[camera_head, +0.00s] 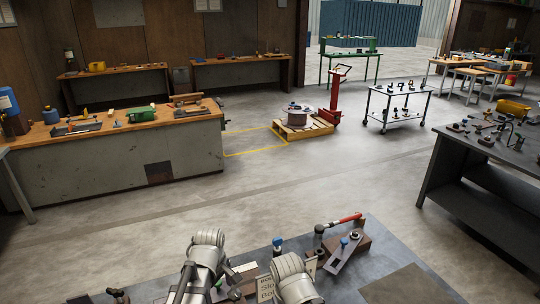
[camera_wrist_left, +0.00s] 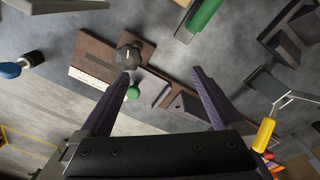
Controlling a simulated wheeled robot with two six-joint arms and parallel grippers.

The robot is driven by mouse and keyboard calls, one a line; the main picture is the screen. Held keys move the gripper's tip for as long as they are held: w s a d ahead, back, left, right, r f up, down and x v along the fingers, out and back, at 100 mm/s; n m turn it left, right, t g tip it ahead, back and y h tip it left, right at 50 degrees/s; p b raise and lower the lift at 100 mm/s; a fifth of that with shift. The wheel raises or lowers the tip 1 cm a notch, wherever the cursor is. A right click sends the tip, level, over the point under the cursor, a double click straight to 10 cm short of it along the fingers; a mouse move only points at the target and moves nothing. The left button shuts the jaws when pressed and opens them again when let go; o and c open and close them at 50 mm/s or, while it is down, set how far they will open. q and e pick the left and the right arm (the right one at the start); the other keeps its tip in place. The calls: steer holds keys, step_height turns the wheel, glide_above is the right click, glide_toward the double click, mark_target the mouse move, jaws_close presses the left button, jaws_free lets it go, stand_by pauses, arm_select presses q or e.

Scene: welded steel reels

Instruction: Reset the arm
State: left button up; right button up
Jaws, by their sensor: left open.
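My left gripper (camera_wrist_left: 162,76) shows in the left wrist view with its two purple-lined fingers wide apart. Nothing is held between them. Beyond the fingers lie a brown steel block (camera_wrist_left: 95,55) with a dark knob (camera_wrist_left: 129,56) and a green ball knob (camera_wrist_left: 133,92). The block and knobs appear apart from the fingers, though the exact distance is unclear. In the head view my two grey arms come in at the bottom edge over a grey bench (camera_head: 350,285). Neither gripper's fingertips can be made out there, and my right gripper is not seen.
A red-handled tool (camera_head: 345,219) and a brown block (camera_head: 348,243) sit on the bench right of my arms. A blue-capped item (camera_head: 277,243) stands near them. Open floor (camera_head: 290,180) lies beyond, with a reel on a pallet (camera_head: 290,131) and a dark table (camera_head: 490,160) at right.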

arm_select(q)
steer(key=s+a+m, duration=0.2)
steer(key=s+m, duration=0.2)
steer(key=m, duration=0.8)
steer(key=s+d+m+y, duration=0.1)
steer(key=s+d+m, duration=0.2)
steer(key=s+d, duration=0.3)
steer(key=d, duration=0.5)
steer(key=shift+m+g, duration=0.3)
